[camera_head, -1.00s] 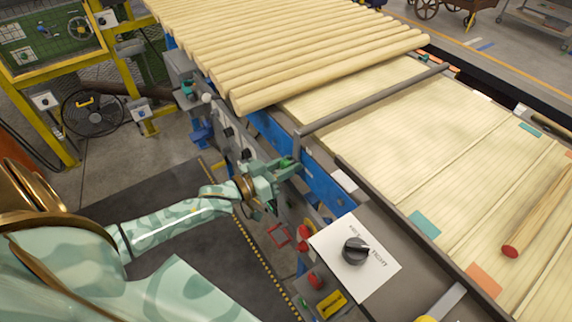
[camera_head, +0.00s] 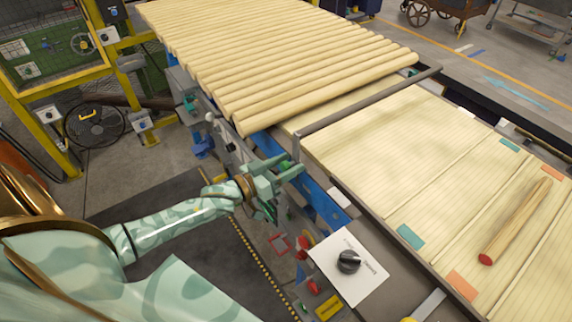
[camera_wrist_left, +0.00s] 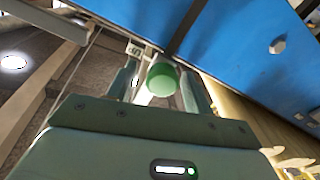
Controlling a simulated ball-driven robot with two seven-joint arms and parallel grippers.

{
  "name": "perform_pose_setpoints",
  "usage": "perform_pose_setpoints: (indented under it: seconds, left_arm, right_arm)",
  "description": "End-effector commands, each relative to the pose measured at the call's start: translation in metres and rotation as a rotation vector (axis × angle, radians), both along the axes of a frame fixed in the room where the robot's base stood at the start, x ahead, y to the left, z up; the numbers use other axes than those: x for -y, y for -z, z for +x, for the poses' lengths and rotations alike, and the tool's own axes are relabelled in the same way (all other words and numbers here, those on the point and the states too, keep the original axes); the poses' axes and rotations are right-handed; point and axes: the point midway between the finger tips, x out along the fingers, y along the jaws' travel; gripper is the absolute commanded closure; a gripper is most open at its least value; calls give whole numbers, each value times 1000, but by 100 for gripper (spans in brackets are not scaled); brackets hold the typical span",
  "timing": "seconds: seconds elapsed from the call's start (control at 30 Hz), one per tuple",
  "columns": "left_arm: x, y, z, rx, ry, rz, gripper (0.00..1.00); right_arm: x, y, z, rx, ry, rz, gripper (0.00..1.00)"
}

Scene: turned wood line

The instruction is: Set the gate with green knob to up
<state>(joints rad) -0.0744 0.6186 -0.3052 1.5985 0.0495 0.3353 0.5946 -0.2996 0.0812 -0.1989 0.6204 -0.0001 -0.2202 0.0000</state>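The green knob (camera_wrist_left: 162,80) shows in the left wrist view between the two fingers of my left gripper (camera_wrist_left: 160,90). The fingers stand apart on either side of it; the right finger looks closer to it. In the head view the left gripper (camera_head: 281,170) is at the blue side rail, beside the post of the grey gate bar (camera_head: 370,104); a bit of green there (camera_head: 285,166) looks like the knob, mostly covered by the fingers. The gate bar lies across the line just in front of the turned rods (camera_head: 290,75). My right gripper is not in view.
A white knob (camera_head: 209,117) and a teal knob (camera_head: 190,104) stand farther along the rail. One red-ended rod (camera_head: 515,222) lies on the slatted bed.

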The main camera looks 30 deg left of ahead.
Motion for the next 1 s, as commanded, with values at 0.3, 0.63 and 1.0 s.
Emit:
perform_pose_setpoints:
  seconds: [0.3, 0.63, 1.0]
  left_arm:
    - [-13, 2, -33, -8, -1, 3, 48]
    - [-47, 2, -114, -6, 1, 1, 48]
    - [-63, 1, -151, 1, 0, 0, 48]
  right_arm:
    - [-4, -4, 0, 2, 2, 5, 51]
    - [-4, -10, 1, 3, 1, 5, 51]
    - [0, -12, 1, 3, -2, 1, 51]
